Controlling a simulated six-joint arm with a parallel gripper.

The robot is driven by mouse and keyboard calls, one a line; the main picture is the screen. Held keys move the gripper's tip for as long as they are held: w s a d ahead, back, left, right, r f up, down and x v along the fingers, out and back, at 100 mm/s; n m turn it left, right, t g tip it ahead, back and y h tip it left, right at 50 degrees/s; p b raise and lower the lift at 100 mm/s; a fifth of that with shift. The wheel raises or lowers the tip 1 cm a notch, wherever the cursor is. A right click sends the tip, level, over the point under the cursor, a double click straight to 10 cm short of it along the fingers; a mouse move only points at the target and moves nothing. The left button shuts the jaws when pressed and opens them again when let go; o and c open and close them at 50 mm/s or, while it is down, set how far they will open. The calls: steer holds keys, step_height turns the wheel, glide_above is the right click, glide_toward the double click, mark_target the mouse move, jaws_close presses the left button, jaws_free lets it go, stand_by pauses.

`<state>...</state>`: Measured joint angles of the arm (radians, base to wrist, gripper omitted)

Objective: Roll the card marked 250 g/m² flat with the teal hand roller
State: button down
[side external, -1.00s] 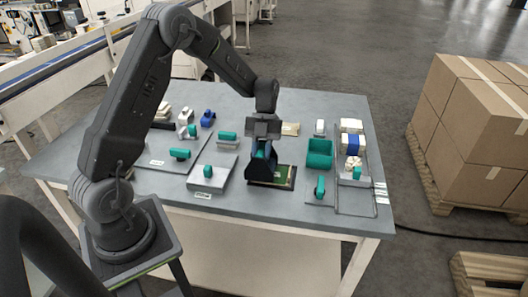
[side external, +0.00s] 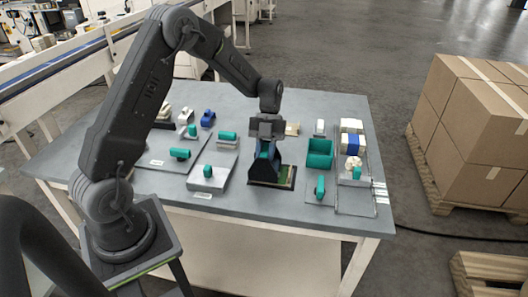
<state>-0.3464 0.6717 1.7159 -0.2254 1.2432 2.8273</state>
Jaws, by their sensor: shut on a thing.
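My gripper (side external: 266,172) is low over a dark-edged board (side external: 291,186) near the front middle of the table. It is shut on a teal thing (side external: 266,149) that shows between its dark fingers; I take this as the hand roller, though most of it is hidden. A green and cream surface lies on the board under the fingers, largely covered by them. I cannot tell whether the roller touches it. No 250 g/m² marking is readable; the small white labels (side external: 203,195) are too small to read.
Grey plates with teal-handled pieces (side external: 180,153) (side external: 207,172) stand left of my gripper. Another teal piece (side external: 320,186) stands in front of the bin.

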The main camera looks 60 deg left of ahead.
mark_target(276, 167)
steer(key=shift+w+d, duration=0.35)
steer(key=shift+d, duration=0.05)
steer(key=shift+w+d, duration=0.1)
steer(key=shift+w, duration=0.05)
steer(key=shift+w+d, duration=0.3)
steer(key=shift+r, duration=0.1)
step_height(276, 167, up, 7)
stand_by(1.0)
steer(key=w+d+r+n+t, duration=0.1)
steer(key=n+t, duration=0.2)
steer(key=n, duration=0.5)
steer(key=w+d+r+n+t+y, duration=0.1)
steer(key=n+t, duration=0.2)
steer(key=n, duration=0.4)
steer(key=w+d+r+n+t+y, duration=0.1)
steer(key=n+t, duration=0.3)
steer(key=n, duration=0.4)
steer(key=shift+d+r+n, duration=0.1)
steer(key=shift+d+n, duration=0.2)
steer(key=shift+d, duration=0.1)
